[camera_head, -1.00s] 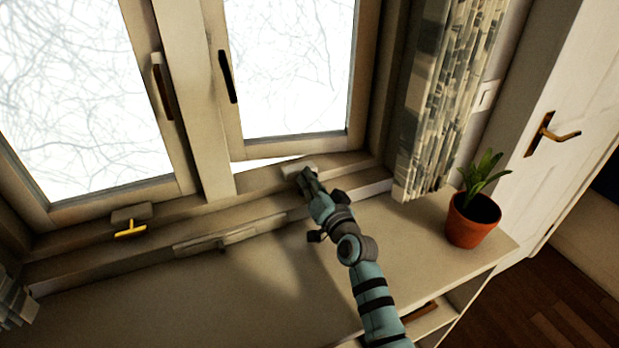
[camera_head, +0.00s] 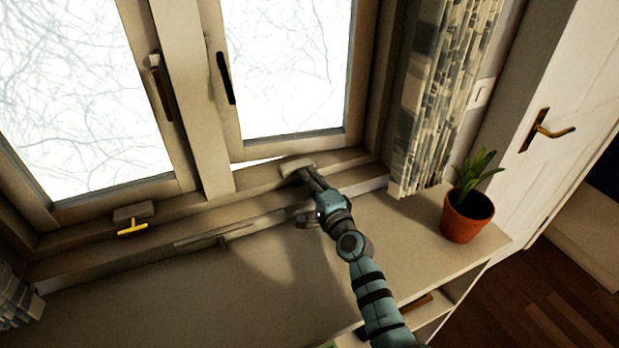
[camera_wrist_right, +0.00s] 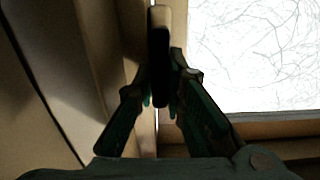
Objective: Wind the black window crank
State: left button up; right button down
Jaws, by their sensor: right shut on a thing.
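The black window crank (camera_wrist_right: 160,52) shows in the right wrist view as a dark upright piece between the two fingers of my right gripper (camera_wrist_right: 160,98). The fingers are shut on it. In the head view my right gripper (camera_head: 306,177) reaches the pale crank mount (camera_head: 297,164) on the frame below the right window, and it hides the crank there. The right window sash (camera_head: 290,141) stands slightly open, with a thin bright gap along its bottom. My left gripper is not in view.
A yellow crank (camera_head: 132,228) sits below the left window. Black (camera_head: 226,78) and brown (camera_head: 161,88) window handles are above. A potted plant (camera_head: 467,212) stands on the sill's right end, near the patterned curtain (camera_head: 445,95). The sill's middle (camera_head: 265,270) is clear.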

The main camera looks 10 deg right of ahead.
jog(key=m, duration=0.5)
jog(key=shift+a+f+m+p, duration=0.1)
jog(key=shift+f+m+p, duration=0.2)
jog(key=m, duration=0.4)
jog(key=shift+s+a+f, duration=0.1)
jog(key=shift+f, duration=0.1)
jog(key=m, duration=0.2)
jog(key=m+p, duration=0.1)
jog(key=m, duration=0.2)
jog(key=shift+a+f, duration=0.1)
jog(key=shift+a, duration=0.1)
jog(key=m, duration=0.4)
jog(key=shift+a, duration=0.2)
jog(key=shift+f+m, duration=0.1)
jog(key=shift+m, duration=0.2)
jog(key=shift+s, duration=0.1)
jog(key=c, duration=1.8)
grip_release()
jog(key=shift+o, duration=0.8)
